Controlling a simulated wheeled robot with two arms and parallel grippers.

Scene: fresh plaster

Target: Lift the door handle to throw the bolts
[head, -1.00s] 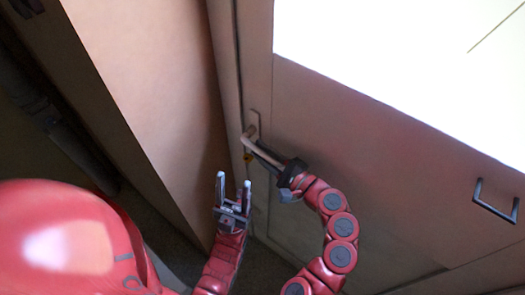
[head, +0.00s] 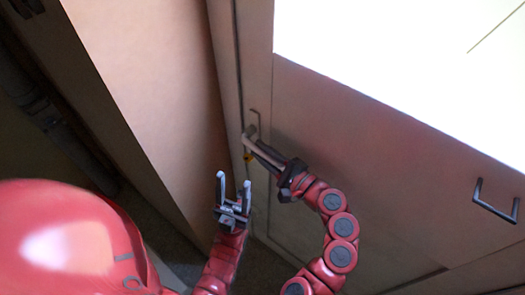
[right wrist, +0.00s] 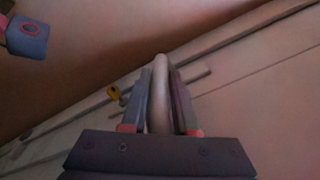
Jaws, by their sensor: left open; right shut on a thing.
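The door handle (head: 249,134) is a pale lever on a narrow plate near the door's left edge. My right gripper (head: 262,153) is shut on the lever, reaching it from the lower right. In the right wrist view the lever (right wrist: 160,90) stands between the two fingers (right wrist: 160,100), which hide part of it. My left gripper (head: 234,181) is open and empty, below and left of the handle, with its fingers pointing up and apart from the door. The bolts are not visible.
A yellow-topped key (right wrist: 113,92) sits in the lock beside the handle. A dark bar pull (head: 496,204) is on the door's right part. A bright white panel (head: 400,60) fills the upper right. A plain tan panel (head: 150,90) stands left of the door.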

